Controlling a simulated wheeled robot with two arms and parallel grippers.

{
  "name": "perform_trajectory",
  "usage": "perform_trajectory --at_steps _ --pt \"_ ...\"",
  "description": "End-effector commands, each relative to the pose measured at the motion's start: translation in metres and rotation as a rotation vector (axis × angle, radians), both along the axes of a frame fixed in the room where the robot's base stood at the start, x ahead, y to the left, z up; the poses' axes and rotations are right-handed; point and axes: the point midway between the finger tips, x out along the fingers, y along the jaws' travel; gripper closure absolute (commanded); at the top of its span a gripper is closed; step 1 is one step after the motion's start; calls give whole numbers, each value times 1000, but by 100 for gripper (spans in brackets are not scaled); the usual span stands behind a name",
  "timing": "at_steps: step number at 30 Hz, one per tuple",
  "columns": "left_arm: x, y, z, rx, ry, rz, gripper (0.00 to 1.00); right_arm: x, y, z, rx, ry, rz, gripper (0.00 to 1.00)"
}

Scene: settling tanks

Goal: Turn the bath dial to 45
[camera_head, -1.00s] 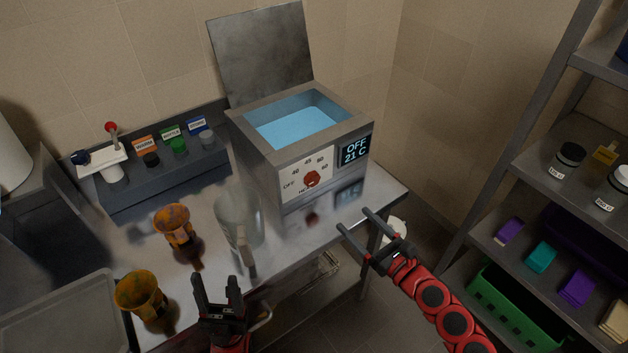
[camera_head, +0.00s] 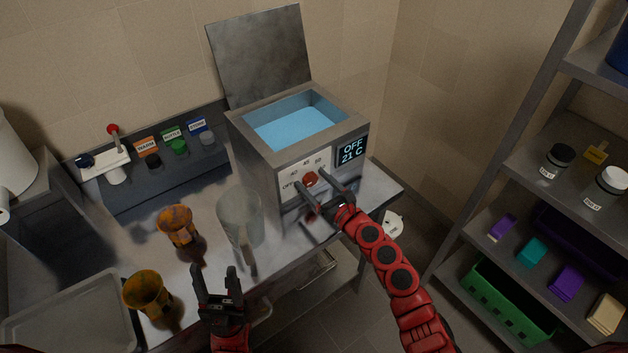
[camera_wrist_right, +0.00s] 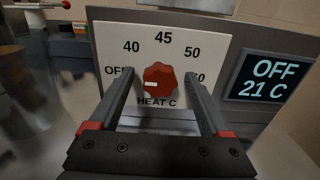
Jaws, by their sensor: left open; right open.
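The steel bath (camera_head: 262,152) stands on the bench with its lid up and blue water inside. Its red dial (camera_head: 310,179) sits on a white plate marked OFF, 40, 45, 50 and a partly hidden 60. In the right wrist view the dial (camera_wrist_right: 160,80) has its white mark pointing left, towards OFF. The display (camera_wrist_right: 269,78) reads OFF, 21 C. My right gripper (camera_head: 322,180) is open, its fingers to either side of the dial in view; I cannot tell whether they touch it. My left gripper (camera_head: 219,274) is open and empty over the bench front.
A clear container (camera_head: 240,218) stands just left of the bath. A shelf rack (camera_head: 530,165) with bottles and boxes stands on the right.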

Motion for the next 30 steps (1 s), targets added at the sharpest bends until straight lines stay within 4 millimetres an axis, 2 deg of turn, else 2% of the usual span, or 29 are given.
perform_trajectory --at_steps 9,11,23,30 --pt "0 0 0 0 0 0 43 2 2 -1 -1 2 0 19" --pt "0 0 0 0 0 0 43 2 2 -1 0 1 0 28" --pt "0 0 0 0 0 0 43 2 1 -1 0 1 0 100" --pt "0 0 0 0 0 0 43 2 1 0 12 10 0 100"
